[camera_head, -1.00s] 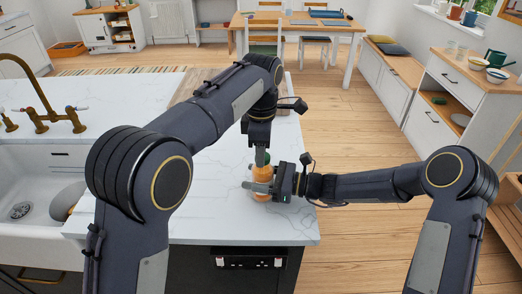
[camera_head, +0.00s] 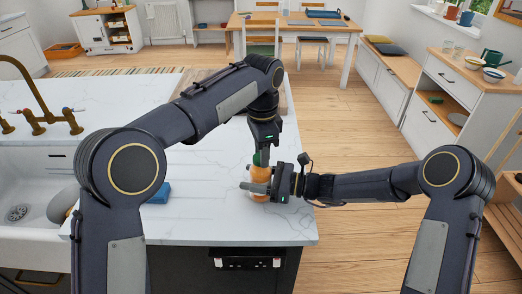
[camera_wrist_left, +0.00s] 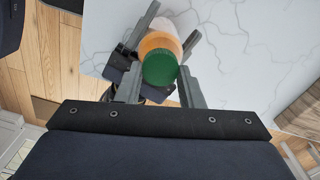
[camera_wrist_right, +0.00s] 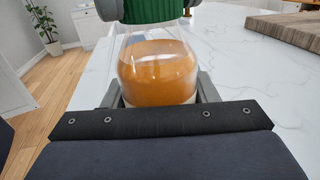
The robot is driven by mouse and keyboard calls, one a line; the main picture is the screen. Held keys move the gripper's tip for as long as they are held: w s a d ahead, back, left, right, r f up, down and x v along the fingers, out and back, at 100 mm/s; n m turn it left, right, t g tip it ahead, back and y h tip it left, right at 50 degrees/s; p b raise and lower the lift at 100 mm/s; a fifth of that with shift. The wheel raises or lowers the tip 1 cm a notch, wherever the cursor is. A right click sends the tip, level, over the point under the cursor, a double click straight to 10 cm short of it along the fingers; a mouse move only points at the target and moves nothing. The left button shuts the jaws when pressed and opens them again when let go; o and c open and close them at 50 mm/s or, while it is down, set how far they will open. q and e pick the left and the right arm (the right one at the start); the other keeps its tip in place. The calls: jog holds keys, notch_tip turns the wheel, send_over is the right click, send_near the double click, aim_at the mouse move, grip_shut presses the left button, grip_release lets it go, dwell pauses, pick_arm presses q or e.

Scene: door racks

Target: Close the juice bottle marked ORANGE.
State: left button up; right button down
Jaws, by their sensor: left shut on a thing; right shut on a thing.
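The juice bottle (camera_head: 259,176) stands upright near the right edge of the white island, clear with orange juice inside. It also shows in the right wrist view (camera_wrist_right: 158,75). No lettering can be read on it. The green cap (camera_wrist_left: 160,69) sits at the top of the bottle; how tight it is cannot be told. My left gripper (camera_head: 262,156) points down from above, its fingers shut on the cap. My right gripper (camera_head: 262,188) comes from the right and is shut around the bottle's body. The fingers hide part of the bottle.
A blue sponge-like block (camera_head: 158,193) lies on the worktop (camera_head: 210,205) to the left. The sink (camera_head: 25,185) and a brass tap (camera_head: 42,115) are further left. A wooden board (camera_wrist_right: 290,28) lies behind the bottle. The worktop's right edge is close to the bottle.

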pick_arm(q)
jog(key=m, duration=0.5)
jog(key=shift+s+m, duration=0.1)
jog(key=shift+m, duration=0.2)
jog(key=m, duration=0.7)
jog(key=shift+s+a+m, duration=0.1)
jog(key=shift+m, duration=0.3)
jog(key=m, duration=0.2)
jog(key=shift+m, duration=0.4)
jog(key=o, duration=1)
notch_tip(320, 180, up, 8)
jog(key=shift+f, duration=0.25)
